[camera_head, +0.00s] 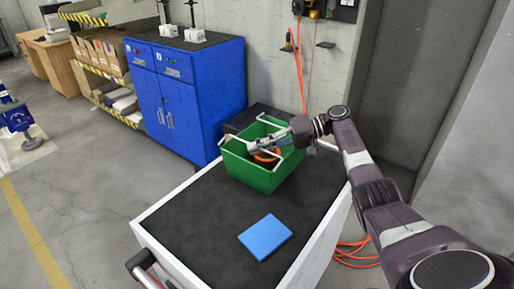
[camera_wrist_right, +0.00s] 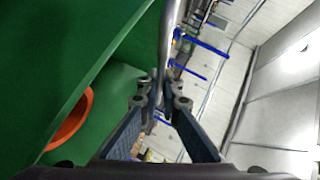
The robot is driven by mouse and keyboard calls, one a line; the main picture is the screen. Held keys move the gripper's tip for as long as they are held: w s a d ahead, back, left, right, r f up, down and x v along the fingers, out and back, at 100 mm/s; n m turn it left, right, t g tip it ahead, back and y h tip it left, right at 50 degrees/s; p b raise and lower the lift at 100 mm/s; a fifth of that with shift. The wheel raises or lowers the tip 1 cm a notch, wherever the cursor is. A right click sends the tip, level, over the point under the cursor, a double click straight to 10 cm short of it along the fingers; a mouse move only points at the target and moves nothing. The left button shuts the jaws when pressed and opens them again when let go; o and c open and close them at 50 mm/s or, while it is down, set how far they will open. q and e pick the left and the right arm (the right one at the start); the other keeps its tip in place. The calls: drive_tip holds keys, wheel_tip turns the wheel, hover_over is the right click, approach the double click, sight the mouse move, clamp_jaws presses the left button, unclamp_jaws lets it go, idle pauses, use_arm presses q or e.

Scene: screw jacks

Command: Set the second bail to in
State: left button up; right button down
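A green crate (camera_head: 262,179) stands at the far end of the cart top. It has thin pale bails; one bail (camera_head: 233,137) shows at its left side and another (camera_head: 270,121) at its far right. My right gripper (camera_head: 256,146) is over the crate. In the right wrist view, my right gripper (camera_wrist_right: 162,94) has its fingertips close together on a grey metal bail (camera_wrist_right: 168,45), with the green crate wall (camera_wrist_right: 100,55) to the left. Which bail this is cannot be told for certain. My left gripper is not in view.
An orange ring-like thing (camera_head: 267,155) lies inside the crate. A blue cabinet (camera_head: 190,95) stands behind left, and a wall is close behind the crate.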

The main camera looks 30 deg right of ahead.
drive_tip(key=c, duration=2.2)
unclamp_jaws()
drive_tip(key=shift+o, duration=0.2)
drive_tip(key=v, duration=1.2)
